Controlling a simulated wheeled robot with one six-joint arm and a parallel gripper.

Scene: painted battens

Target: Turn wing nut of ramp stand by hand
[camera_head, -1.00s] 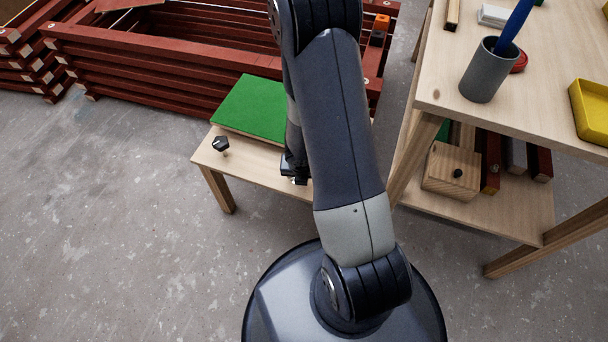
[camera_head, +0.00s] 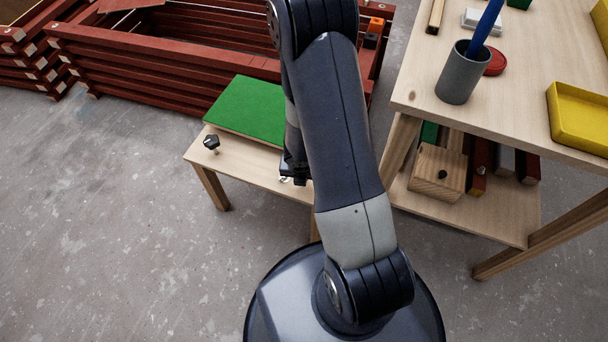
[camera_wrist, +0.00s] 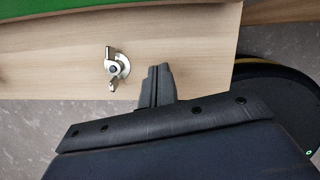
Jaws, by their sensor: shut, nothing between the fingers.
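The ramp stand is a low wooden bench (camera_head: 232,160) with a green panel (camera_head: 247,106) on top. In the wrist view a metal wing nut (camera_wrist: 117,66) sits on the bare wooden top, with one wing pointing up and one down. My gripper (camera_wrist: 157,84) is shut and empty, just right of the wing nut and apart from it. In the head view my arm hides most of the gripper, and only a bit of bright metal (camera_head: 286,180) shows beside it. A black knob (camera_head: 211,143) stands on the bench's left part.
A wooden table (camera_head: 520,60) stands at the right with a grey cup (camera_head: 463,76), a yellow tray (camera_head: 580,118) and a wooden block (camera_head: 438,172) on its lower shelf. Stacked red battens (camera_head: 150,65) lie behind the bench. The floor at the left is clear.

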